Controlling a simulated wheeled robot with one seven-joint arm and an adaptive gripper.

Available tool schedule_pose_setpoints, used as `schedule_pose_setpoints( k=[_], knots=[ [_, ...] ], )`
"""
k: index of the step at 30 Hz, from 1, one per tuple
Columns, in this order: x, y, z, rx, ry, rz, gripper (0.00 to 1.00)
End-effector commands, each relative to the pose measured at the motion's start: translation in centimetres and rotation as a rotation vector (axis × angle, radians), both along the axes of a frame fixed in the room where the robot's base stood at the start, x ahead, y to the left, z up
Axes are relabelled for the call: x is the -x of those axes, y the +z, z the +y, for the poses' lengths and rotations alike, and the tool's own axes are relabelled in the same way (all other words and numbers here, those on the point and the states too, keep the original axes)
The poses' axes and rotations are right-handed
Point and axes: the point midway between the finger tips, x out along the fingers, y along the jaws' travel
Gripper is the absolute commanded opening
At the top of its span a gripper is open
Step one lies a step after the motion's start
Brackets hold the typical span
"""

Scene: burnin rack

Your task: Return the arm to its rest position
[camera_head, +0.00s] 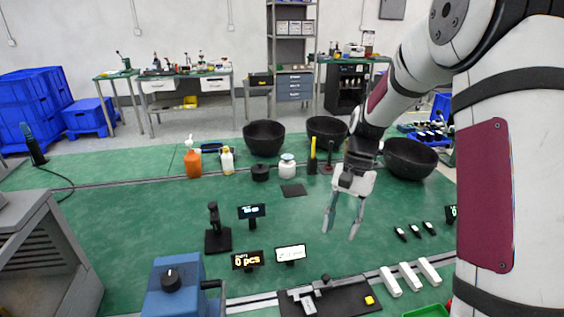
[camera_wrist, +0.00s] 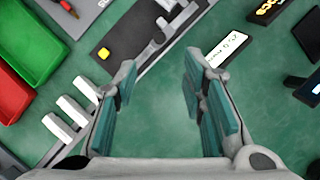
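My gripper (camera_head: 342,222) hangs from my arm above the green workbench (camera_head: 130,222), right of the picture's middle in the head view. Its two fingers point down and stand well apart, with nothing between them. In the wrist view my gripper (camera_wrist: 160,105) also shows open, with only bare green surface between the teal finger pads. My arm is bent and comes in from the right edge of the head view.
Below the gripper lie small displays (camera_head: 290,253), a black mat (camera_head: 350,299) with a grey tool, and white blocks (camera_head: 409,276). Black bowls (camera_head: 264,137) and bottles (camera_head: 193,160) stand at the back. A blue device (camera_head: 172,290) stands front left. The bench's left middle is clear.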

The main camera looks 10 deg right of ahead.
Motion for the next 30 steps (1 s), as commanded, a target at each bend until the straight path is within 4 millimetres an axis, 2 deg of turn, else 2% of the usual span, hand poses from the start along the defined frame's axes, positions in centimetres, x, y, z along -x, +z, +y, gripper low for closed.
schedule_pose_setpoints(
  k=[5, 8, 12, 18, 24, 30],
  knots=[
    [0.9, 2.3, 0.5, 0.02, 0.045, -0.048, 0.38],
    [2.2, 4.9, 1.2, 0.047, 0.107, -0.111, 0.38],
    [4.9, 8.6, 2.2, 0.088, 0.208, -0.209, 0.38],
    [9.3, 12.6, 3.4, 0.147, 0.349, -0.347, 0.38],
    [14.0, 15.2, 4.4, 0.205, 0.49, -0.483, 0.38],
    [18.6, 16.2, 4.9, 0.26, 0.622, -0.614, 0.38]
  ],
)
